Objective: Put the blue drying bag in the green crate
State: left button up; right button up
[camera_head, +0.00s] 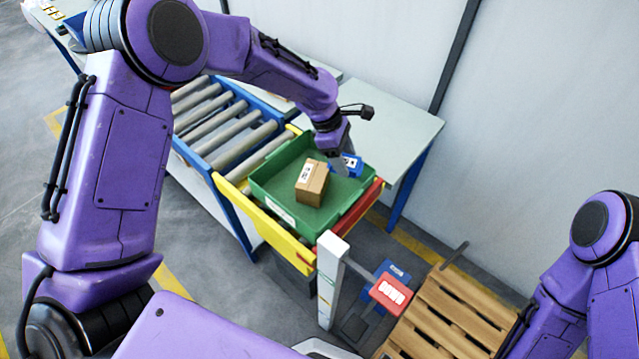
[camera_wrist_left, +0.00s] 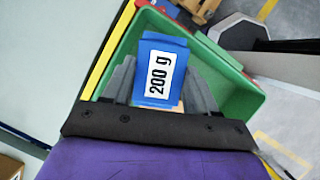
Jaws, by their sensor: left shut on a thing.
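The blue drying bag (camera_head: 351,164) is held between the fingers of my left gripper (camera_head: 341,167), over the right back part of the green crate. In the left wrist view the bag (camera_wrist_left: 160,70) carries a white "200 g" label and sits between the two grey fingers of my left gripper (camera_wrist_left: 160,92). The green crate (camera_head: 285,211) holds a brown cardboard box (camera_head: 311,184) with a white label. In the left wrist view the crate (camera_wrist_left: 225,78) lies below the bag. Whether the bag touches the crate floor I cannot tell. My right gripper is out of view.
The crate sits at the end of a roller conveyor (camera_head: 222,120) with yellow and red rails. A pale table (camera_head: 400,125) stands behind it. A grey post (camera_head: 331,275) with a red panel (camera_head: 391,293) and a wooden pallet (camera_head: 450,310) are in front and to the right.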

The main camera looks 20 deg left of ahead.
aim_at(346, 190)
pick_arm(q)
notch_tip(346, 190, down, 9)
jog(key=shift+r+p, duration=0.1)
jog(key=shift+p, duration=0.45)
jog(key=shift+f, duration=0.25)
jog(key=o, duration=1.1)
jog(key=b+v, duration=0.1)
jog(key=v, duration=1.1)
jog(key=shift+a+r+b, duration=0.1)
jog(key=shift+r+b, duration=0.05)
jog(key=shift+b, duration=0.2)
